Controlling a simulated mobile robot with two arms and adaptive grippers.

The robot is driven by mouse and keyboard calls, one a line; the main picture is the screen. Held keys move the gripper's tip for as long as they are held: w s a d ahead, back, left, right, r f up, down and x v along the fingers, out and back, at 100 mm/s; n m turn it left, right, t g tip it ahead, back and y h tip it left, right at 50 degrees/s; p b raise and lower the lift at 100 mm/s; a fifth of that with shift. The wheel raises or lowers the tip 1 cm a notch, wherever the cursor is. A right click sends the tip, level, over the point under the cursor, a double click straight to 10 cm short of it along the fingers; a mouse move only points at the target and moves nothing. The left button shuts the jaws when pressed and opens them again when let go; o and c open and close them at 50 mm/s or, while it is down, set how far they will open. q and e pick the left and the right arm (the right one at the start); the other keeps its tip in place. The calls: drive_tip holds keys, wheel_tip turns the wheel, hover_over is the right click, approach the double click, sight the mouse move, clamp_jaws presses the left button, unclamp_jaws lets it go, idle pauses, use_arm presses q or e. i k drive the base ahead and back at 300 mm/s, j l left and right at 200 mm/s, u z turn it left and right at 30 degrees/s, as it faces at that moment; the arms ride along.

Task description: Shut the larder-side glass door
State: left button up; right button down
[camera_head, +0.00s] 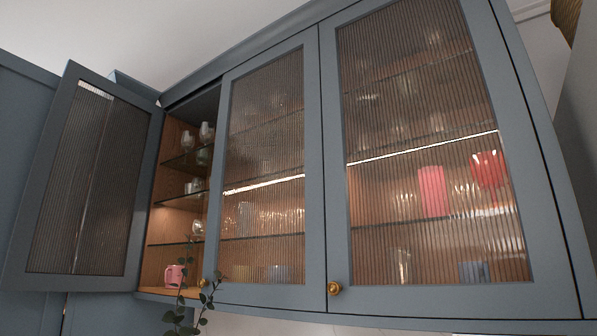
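A blue-framed reeded-glass door (85,183) at the left end of the wall cabinet stands wide open, swung out to the left. Behind it the cabinet's left section (172,225) is exposed, with glass shelves holding glasses and a pink mug (175,274) at the bottom. Two more reeded-glass doors, the middle one (265,165) and the right one (425,150), are shut. A brass knob (333,288) sits at the lower left of the right door. Neither gripper shows in the head view.
A trailing green plant (185,315) hangs in front of the cabinet's lower edge, below the open section. A blue panel (25,140) stands behind the open door at the left. A brass-coloured object (567,18) is partly visible at the top right.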

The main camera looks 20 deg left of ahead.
sight(80, 225)
drive_tip(key=u, duration=0.25)
drive_tip(key=i+j+u, duration=0.25)
drive_tip(key=j+u, duration=0.15)
drive_tip(key=i+j+u, duration=0.4)
drive_tip(key=k+j, duration=0.1)
